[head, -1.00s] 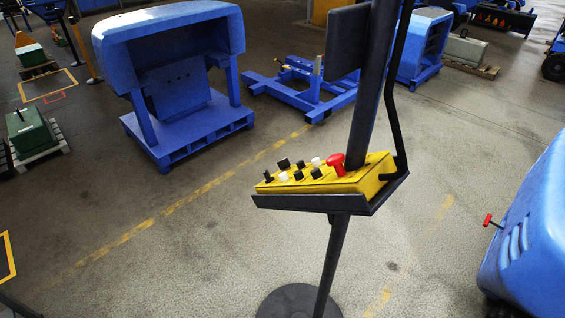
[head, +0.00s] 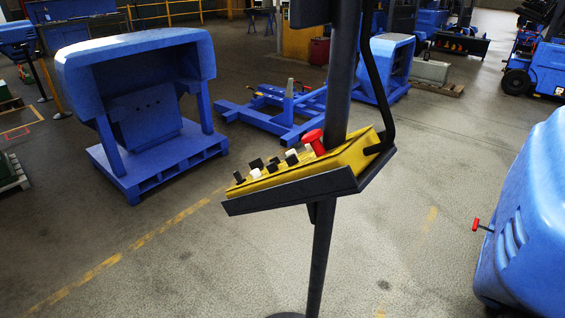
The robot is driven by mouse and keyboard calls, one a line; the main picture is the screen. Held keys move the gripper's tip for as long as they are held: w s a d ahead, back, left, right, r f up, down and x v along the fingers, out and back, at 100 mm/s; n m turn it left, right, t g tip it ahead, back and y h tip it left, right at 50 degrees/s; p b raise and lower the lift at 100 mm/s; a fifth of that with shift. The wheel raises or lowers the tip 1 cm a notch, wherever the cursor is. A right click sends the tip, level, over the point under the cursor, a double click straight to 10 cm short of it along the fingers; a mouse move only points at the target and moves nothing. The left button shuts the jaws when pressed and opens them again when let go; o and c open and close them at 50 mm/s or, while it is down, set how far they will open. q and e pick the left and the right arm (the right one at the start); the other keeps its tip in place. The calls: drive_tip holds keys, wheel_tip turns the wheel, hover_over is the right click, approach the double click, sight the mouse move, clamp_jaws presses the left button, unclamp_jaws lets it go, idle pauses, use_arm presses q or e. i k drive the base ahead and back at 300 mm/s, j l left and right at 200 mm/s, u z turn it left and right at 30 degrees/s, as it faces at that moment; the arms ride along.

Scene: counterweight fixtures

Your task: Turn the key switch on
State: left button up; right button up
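A yellow control panel (head: 333,160) sits tilted in a dark tray on a dark post in the middle of the head view. It carries a large red button (head: 314,140) and several small black and white knobs. A black knob (head: 238,177) stands at its left end. A small red T-shaped handle (head: 476,224) sticks out from a blue machine (head: 530,225) at the right edge. I cannot tell from this view which of these is the key switch. Neither of my grippers is in view.
A blue machine cover (head: 140,80) stands on a blue pallet at the left. A blue wheeled frame (head: 275,115) lies behind the post. A forklift (head: 535,70) is at the far right. The floor (head: 420,200) between the post and the right machine is clear.

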sight(257, 162)
drive_tip(key=i+j+z, duration=0.15)
drive_tip(key=j+z, duration=0.2)
drive_tip(key=i+j+z, duration=0.1)
drive_tip(key=j+z, duration=0.6)
drive_tip(key=j, duration=0.2)
